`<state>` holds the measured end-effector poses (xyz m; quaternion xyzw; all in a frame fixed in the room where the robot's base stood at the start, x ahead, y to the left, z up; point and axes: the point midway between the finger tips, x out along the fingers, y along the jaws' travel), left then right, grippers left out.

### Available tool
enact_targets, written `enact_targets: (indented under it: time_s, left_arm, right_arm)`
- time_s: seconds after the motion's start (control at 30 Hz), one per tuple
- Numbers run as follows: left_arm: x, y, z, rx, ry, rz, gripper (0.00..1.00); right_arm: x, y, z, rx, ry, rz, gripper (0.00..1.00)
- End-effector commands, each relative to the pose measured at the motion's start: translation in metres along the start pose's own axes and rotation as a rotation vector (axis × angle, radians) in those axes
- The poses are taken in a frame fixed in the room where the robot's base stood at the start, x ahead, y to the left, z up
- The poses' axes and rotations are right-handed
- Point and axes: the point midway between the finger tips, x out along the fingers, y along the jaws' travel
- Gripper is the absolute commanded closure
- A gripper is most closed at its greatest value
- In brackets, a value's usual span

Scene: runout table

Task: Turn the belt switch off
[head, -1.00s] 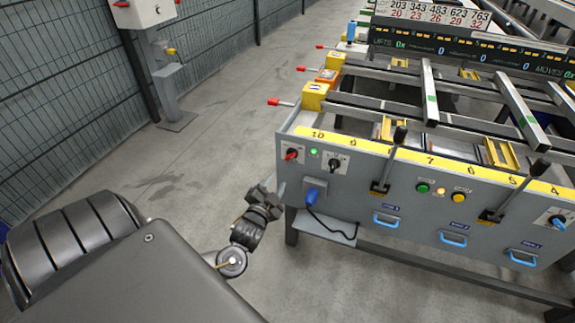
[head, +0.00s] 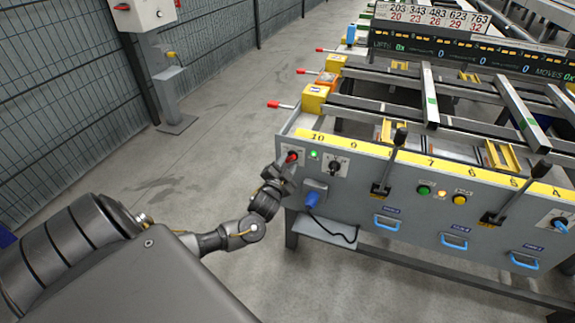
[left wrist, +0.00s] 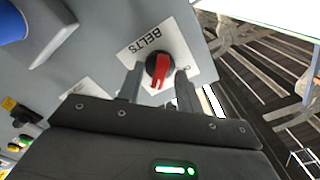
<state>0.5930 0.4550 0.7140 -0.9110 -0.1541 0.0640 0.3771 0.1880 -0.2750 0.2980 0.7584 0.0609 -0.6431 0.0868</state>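The belt switch (left wrist: 158,70) is a black rotary knob with a red handle on a white plate marked BELTS (left wrist: 150,40). In the head view the switch (head: 292,157) is at the left end of the grey front panel, partly covered by my gripper. My left gripper (head: 287,172) is right at the switch. In the left wrist view its two fingers (left wrist: 156,86) are apart, one on each side of the knob; I cannot tell whether they touch it. A green lamp (head: 313,155) beside the switch is lit. My right gripper is not in view.
To the right of the switch are another rotary switch (head: 335,166), a blue plug (head: 311,199) with a black cable, and levers (head: 388,165). A mesh fence (head: 60,100) and a control post (head: 170,90) stand at the left. The floor between is clear.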

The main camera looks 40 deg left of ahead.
Motion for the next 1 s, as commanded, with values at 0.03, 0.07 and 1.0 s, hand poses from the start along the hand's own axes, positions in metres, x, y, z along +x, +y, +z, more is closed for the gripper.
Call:
enact_targets:
  time_s: [0.03, 0.07, 1.0]
  left_arm:
    - [0.0, 0.0, 0.0, 0.0, 0.0, 0.0, 0.65]
    - [0.001, 0.0, 0.0, 0.0, 0.0, 0.0, 0.65]
    - [0.0, 0.0, 0.0, -0.114, -0.002, 0.0, 1.0]
  right_arm:
    - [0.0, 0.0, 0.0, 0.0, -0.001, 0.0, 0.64]
    - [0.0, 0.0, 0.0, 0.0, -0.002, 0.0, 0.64]
    - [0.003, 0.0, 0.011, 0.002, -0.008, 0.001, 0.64]
